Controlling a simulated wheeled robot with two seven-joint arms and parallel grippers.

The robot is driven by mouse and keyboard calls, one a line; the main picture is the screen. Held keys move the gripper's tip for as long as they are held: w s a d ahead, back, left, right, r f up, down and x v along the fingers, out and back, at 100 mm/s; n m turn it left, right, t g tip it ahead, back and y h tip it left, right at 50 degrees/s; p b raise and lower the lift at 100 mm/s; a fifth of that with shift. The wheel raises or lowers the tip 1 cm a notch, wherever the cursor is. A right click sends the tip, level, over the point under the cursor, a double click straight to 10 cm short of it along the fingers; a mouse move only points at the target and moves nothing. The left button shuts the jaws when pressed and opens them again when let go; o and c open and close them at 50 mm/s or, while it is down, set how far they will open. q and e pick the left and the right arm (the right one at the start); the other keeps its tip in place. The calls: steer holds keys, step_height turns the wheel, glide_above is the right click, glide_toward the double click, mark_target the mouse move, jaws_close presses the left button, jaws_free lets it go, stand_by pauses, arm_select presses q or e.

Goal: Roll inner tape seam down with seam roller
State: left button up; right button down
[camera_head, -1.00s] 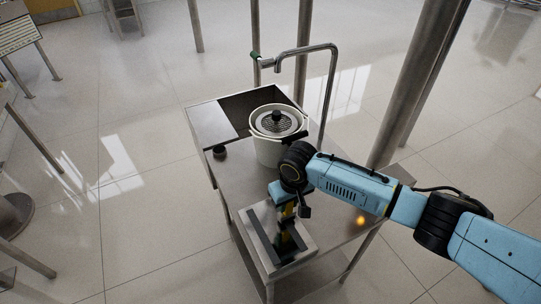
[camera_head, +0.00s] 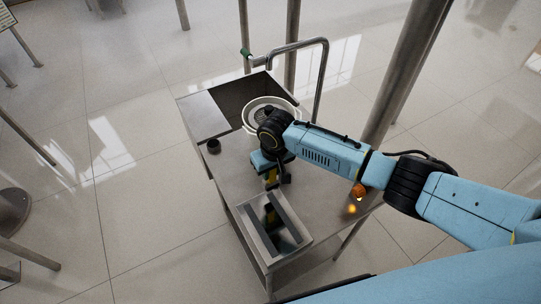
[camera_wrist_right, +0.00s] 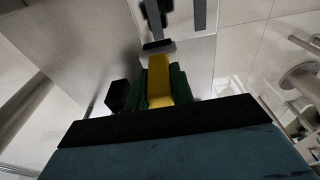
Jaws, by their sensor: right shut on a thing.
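My right gripper (camera_head: 271,179) is over the steel table, between the white bucket and a shallow tray. It is shut on a yellow-handled tool, which I take as the seam roller (camera_head: 270,177). In the right wrist view the yellow handle (camera_wrist_right: 158,80) sits between dark green sides, with a black piece at its far end. The roller wheel cannot be made out. The white bucket (camera_head: 249,123), with a round grille inside, is partly hidden by my right wrist. No tape seam can be made out. My left gripper is not in view.
The steel tray (camera_head: 299,236) with dark slots stands at the table's near end. A small black cup (camera_head: 213,146) stands on the left. A bent tap pipe (camera_head: 321,85) rises behind the bucket beside a dark sink (camera_head: 237,92). An orange item (camera_head: 358,190) is at the right edge.

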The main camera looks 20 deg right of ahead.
steer(key=shift+r+p, duration=1.05)
steer(key=shift+r, duration=0.3)
steer(key=shift+w, duration=0.1)
